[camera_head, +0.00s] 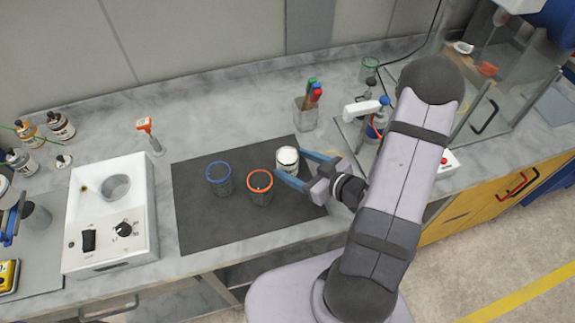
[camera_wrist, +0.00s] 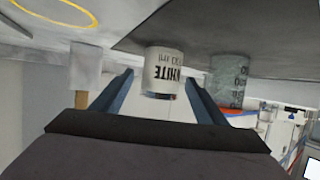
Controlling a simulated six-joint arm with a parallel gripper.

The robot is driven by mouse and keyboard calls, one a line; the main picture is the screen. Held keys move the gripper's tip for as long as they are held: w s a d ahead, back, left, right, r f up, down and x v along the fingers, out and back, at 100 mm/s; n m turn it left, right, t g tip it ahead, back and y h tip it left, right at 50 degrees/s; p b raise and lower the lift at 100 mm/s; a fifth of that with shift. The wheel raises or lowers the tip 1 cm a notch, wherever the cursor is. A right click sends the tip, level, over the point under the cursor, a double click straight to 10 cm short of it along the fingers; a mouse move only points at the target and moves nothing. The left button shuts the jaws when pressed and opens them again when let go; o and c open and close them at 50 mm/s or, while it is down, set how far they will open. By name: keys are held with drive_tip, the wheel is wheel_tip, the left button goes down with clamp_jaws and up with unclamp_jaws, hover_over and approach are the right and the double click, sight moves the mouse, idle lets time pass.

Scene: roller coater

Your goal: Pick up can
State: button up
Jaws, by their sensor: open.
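A small white can (camera_head: 287,158) with a pale top stands upright on the dark mat (camera_head: 215,220), at its right side. The can also shows in the wrist view (camera_wrist: 163,72), upside down in the picture, with the word "WHITE" on its side. My gripper (camera_head: 292,166) is open, with its two blue fingers pointing at the can. In the wrist view the can appears in the gap between the fingers (camera_wrist: 163,88). I cannot tell whether either finger touches it.
A mesh cup with an orange rim (camera_head: 261,190) stands close left of the can, and one with a blue rim (camera_head: 219,180) beyond it. A clear holder with markers (camera_head: 306,115) stands behind. A white device (camera_head: 110,210) is at the left.

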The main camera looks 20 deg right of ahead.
sight(281, 158)
drive_tip(key=shift+p+x, duration=0.35)
drive_tip(key=shift+x, duration=0.8)
drive_tip(key=shift+w+a+p, duration=0.2)
drive_tip(key=shift+w+p, duration=0.05)
drive_tip(key=shift+p, duration=0.1)
drive_tip(key=shift+p+x, duration=1)
drive_tip(key=shift+x, duration=1.25)
drive_tip(key=shift+f, duration=0.15)
drive_tip(key=c, duration=1.3)
drive_tip(key=shift+r, duration=0.2)
drive_tip(key=shift+c, duration=0.2)
wheel_tip(281, 158, up, 10)
drive_tip(key=b, duration=0.1)
drive_tip(key=shift+f+b, duration=0.2)
drive_tip(key=shift+b, duration=0.15)
